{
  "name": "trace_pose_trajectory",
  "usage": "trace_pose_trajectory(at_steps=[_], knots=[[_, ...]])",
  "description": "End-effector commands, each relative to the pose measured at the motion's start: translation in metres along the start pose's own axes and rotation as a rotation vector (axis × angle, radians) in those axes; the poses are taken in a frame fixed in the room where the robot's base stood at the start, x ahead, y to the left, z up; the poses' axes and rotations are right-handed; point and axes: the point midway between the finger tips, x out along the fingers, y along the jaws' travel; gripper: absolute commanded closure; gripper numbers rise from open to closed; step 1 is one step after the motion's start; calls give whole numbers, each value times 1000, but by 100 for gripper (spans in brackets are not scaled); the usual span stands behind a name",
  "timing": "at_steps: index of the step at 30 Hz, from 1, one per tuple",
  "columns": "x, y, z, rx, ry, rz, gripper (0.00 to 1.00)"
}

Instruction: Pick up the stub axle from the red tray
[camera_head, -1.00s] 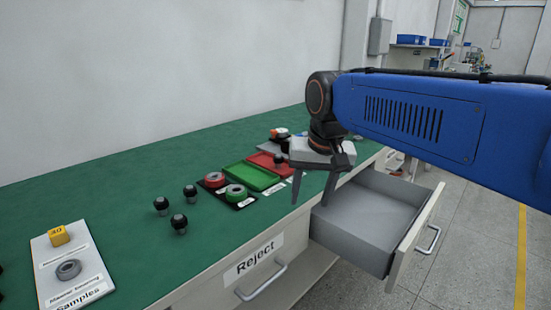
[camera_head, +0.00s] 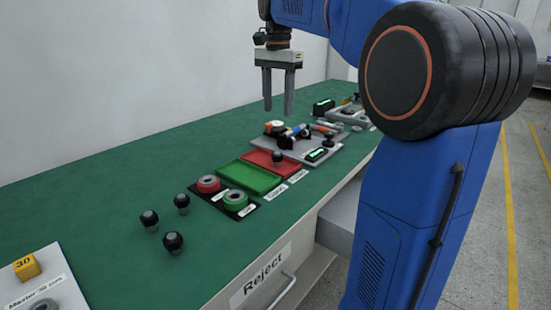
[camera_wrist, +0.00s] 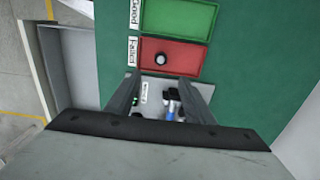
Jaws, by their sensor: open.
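The red tray (camera_head: 262,157) lies on the green bench beside the green tray. A small dark stub axle with a black top (camera_head: 277,157) stands upright in it. In the wrist view the red tray (camera_wrist: 188,55) shows ahead of the fingers, and the stub axle (camera_wrist: 161,59) appears as a round light top with a dark rim, left of the tray's middle. My gripper (camera_head: 278,110) is open and empty, pointing down, well above the bench. In the wrist view my gripper's fingers (camera_wrist: 168,88) are spread on both sides of a grey fixture plate.
The green tray (camera_head: 249,178) adjoins the red tray. Red and green rings (camera_head: 222,192) sit on black plates to its left. Three dark axle-like parts (camera_head: 173,221) stand loose on the bench. A grey plate (camera_head: 310,150) with tools lies behind. The open drawer (camera_wrist: 70,60) is beside the bench.

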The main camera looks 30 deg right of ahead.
Motion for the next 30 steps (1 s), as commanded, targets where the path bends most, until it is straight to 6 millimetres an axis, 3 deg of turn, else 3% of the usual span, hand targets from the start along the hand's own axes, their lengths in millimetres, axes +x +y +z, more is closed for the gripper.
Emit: trace_pose_trajectory(at_steps=[15,26,30], knots=[[90,1,1,-3,-1,1,52],[117,0,0,-3,0,1,52],[136,-2,0,-3,-1,2,52]])
